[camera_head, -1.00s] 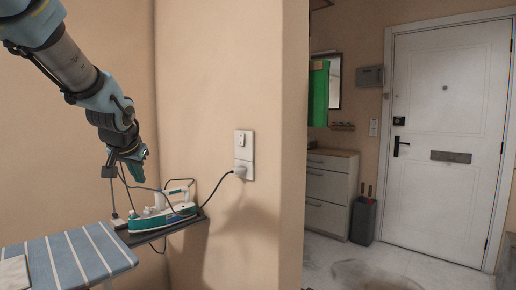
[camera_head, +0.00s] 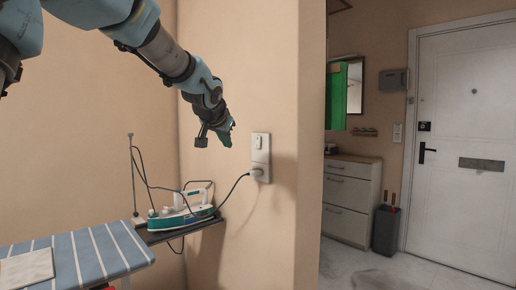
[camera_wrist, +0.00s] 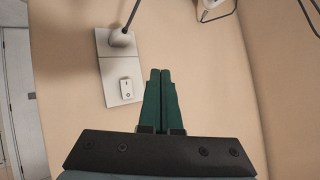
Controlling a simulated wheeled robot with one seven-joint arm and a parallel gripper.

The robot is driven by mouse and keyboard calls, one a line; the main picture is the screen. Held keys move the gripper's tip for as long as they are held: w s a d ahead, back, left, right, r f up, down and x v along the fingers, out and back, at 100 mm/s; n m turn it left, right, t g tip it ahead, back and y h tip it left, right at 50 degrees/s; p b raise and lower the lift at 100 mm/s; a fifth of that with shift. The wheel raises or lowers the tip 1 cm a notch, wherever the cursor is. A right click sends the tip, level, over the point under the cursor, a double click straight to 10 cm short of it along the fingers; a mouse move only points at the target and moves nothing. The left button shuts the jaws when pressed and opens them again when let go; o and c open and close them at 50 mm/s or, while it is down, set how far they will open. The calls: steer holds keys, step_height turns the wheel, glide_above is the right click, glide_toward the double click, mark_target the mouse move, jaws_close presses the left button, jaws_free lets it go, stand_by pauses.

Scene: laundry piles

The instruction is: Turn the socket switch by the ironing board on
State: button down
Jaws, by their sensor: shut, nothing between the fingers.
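The socket switch (camera_head: 259,142) is a small white rocker in the upper part of a white wall plate (camera_head: 267,155), right of the ironing board. A plug (camera_head: 257,173) with a dark cord sits in the lower part. In the wrist view the switch (camera_wrist: 126,88) shows left of my fingertips, with the plug (camera_wrist: 119,37) above it. My gripper (camera_head: 229,134) is shut and empty, just left of the plate in the head view. Its green fingers (camera_wrist: 161,72) lie together beside the plate; I cannot tell their exact gap to the wall.
The striped ironing board (camera_head: 85,255) stands at lower left. A teal and white iron (camera_head: 182,215) rests on its dark end shelf, its cord running to the plug. The wall corner is right of the plate. A cabinet (camera_head: 348,200) and a white door (camera_head: 474,130) stand beyond.

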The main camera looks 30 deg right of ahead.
mark_target(258, 142)
steer(key=shift+d, duration=0.1)
steer(key=w+d+f+b, duration=0.1)
steer(key=d+b, duration=0.1)
steer(key=d, duration=0.6)
steer(key=shift+w+d, duration=0.15)
steer(key=shift+w, duration=0.2)
stand_by(1.8)
steer(key=shift+d+f, duration=0.1)
steer(key=shift+d, duration=0.35)
steer(key=shift+w+d, duration=0.15)
steer(key=shift+d, duration=0.1)
stand_by(0.4)
steer(key=shift+a+b, duration=0.1)
steer(key=shift+b, duration=0.2)
steer(key=shift+s+a, duration=0.2)
steer(key=shift+a, duration=0.4)
steer(key=shift+a, duration=0.15)
